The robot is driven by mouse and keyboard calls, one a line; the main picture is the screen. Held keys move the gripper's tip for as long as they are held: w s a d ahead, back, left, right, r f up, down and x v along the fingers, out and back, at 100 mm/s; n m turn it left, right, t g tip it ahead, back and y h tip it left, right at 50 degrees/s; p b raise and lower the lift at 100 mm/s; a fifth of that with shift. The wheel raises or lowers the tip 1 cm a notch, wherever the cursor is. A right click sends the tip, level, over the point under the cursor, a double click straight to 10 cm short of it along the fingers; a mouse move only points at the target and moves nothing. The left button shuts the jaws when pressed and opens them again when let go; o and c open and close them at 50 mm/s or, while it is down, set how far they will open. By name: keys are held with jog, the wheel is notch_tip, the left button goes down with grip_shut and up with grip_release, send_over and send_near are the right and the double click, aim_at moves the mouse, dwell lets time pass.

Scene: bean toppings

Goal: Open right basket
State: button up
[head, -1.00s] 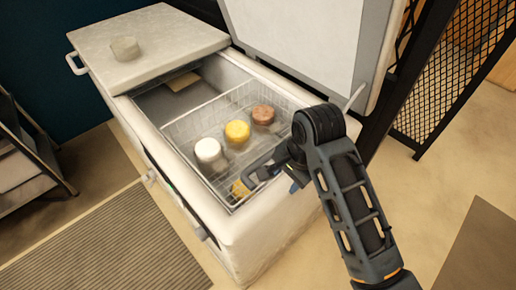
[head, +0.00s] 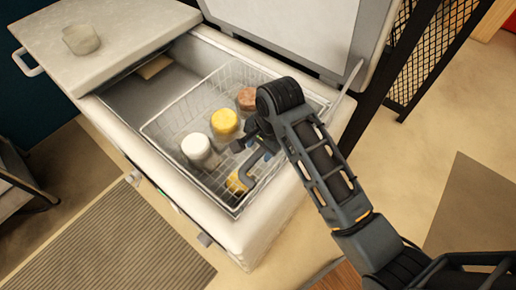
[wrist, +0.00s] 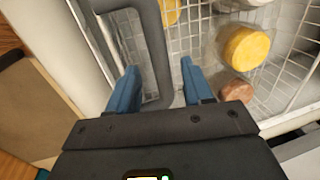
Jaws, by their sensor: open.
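The right basket is a white wire basket (head: 160,128) inside the open right half of a white chest freezer (head: 160,170). It holds a white jar (head: 197,147), a yellow jar (head: 225,122), a brown jar (head: 247,98) and another yellow item (head: 237,181) near its front end. My gripper (head: 252,148) is over the basket's right side. In the wrist view its blue fingers (wrist: 160,88) are apart. A dark grey loop (wrist: 155,45), which looks like a handle, shows between them; contact cannot be told. The wire mesh (wrist: 195,45) is behind it.
The raised lid (head: 300,30) stands at the back right. A striped mat (head: 110,240) lies on the floor in front. A dark mesh partition (head: 430,50) stands behind.

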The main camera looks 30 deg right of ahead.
jog(key=shift+w+a+f, duration=0.1)
jog(key=shift+w+f, duration=0.05)
jog(key=shift+f, duration=0.6)
jog(key=shift+w+f, duration=0.1)
jog(key=shift+f, duration=0.6)
jog(key=shift+c, duration=0.2)
grip_shut()
